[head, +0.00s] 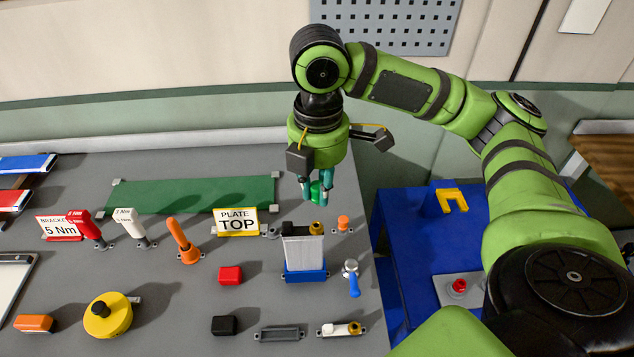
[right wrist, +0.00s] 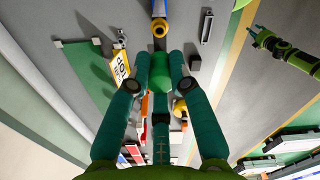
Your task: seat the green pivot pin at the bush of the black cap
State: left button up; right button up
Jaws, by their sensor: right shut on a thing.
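My right gripper (head: 317,199) points down above the bench and is shut on the green pivot pin (head: 316,190). The pin's rounded green end shows between the fingers in the right wrist view (right wrist: 160,73). The black cap (head: 295,230) sits on top of the upright grey profile (head: 303,252), with its brass-coloured bush (head: 319,227) at the right. The pin is above the bush and apart from it. A green arm shows small in the right wrist view with what looks like my left gripper (right wrist: 260,38) at its end; its jaws are too small to judge.
The profile stands in a blue holder (head: 305,277). An orange part (head: 343,223) and a blue-handled tool (head: 352,278) are close on its right. The yellow "PLATE TOP" sign (head: 237,222) is on its left. A red block (head: 230,275) and a black block (head: 224,325) lie nearby.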

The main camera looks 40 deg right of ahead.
aim_at(317, 204)
jog(key=shift+w+a, duration=0.15)
jog(key=shift+a, duration=0.05)
jog(key=shift+d+r+p, duration=0.15)
jog(key=shift+p, duration=0.3)
jog(key=shift+f, duration=1.5)
pick_arm(q)
jog(key=shift+w+r, duration=0.2)
jog(key=shift+r, duration=0.1)
pick_arm(e)
jog(key=shift+f, duration=1.15)
pick_arm(q)
jog(key=shift+r, duration=0.15)
jog(key=shift+a+r+p, duration=0.1)
jog(key=shift+r+p, duration=0.35)
jog(key=shift+r, duration=0.2)
jog(key=shift+r+p, duration=0.35)
jog(key=shift+p, duration=0.2)
jog(key=shift+f+b, duration=0.55)
pick_arm(e)
jog(key=shift+f, duration=1.25)
